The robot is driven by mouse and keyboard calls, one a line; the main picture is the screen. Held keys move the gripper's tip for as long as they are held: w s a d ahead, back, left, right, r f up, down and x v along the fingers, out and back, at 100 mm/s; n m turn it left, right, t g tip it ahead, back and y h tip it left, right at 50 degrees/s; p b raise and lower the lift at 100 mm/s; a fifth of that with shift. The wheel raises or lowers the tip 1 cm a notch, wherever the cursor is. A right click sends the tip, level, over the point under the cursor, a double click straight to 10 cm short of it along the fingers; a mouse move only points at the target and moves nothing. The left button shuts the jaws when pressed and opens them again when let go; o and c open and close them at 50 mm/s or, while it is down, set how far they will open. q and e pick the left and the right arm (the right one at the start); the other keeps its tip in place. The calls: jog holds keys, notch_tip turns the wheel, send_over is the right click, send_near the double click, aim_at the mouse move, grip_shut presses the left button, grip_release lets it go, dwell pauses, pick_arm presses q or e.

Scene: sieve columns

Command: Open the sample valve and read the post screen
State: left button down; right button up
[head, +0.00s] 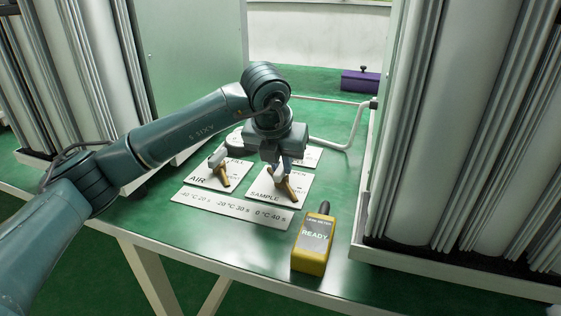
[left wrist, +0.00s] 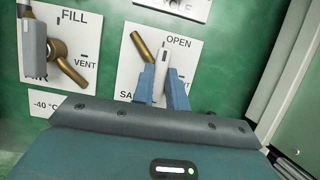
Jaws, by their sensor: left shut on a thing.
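The sample valve sits on a white plate marked SAMPLE (head: 265,197), with a brass pipe stub (left wrist: 141,43) and a pale grey lever (left wrist: 161,66). My left gripper (head: 283,163) reaches down over it. In the left wrist view its two blue fingers (left wrist: 162,82) are shut on the lever, one on each side. The lever points up the plate, close to the word OPEN (left wrist: 178,42). The plate's other position label is hidden by the fingers. I see no screen clearly on a post. My right gripper is not in view.
The AIR valve (head: 217,159) with its own lever stands just left. A strip of temperatures and times (head: 230,207) lies in front. A yellow meter (head: 313,243) reading READY stands front right. Tall ribbed columns flank both sides. A purple box (head: 361,82) is at the back.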

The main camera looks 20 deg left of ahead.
pick_arm(q)
jog(key=c, duration=1.4)
grip_release()
jog(key=p+v, duration=0.2)
jog(key=v, duration=1.1)
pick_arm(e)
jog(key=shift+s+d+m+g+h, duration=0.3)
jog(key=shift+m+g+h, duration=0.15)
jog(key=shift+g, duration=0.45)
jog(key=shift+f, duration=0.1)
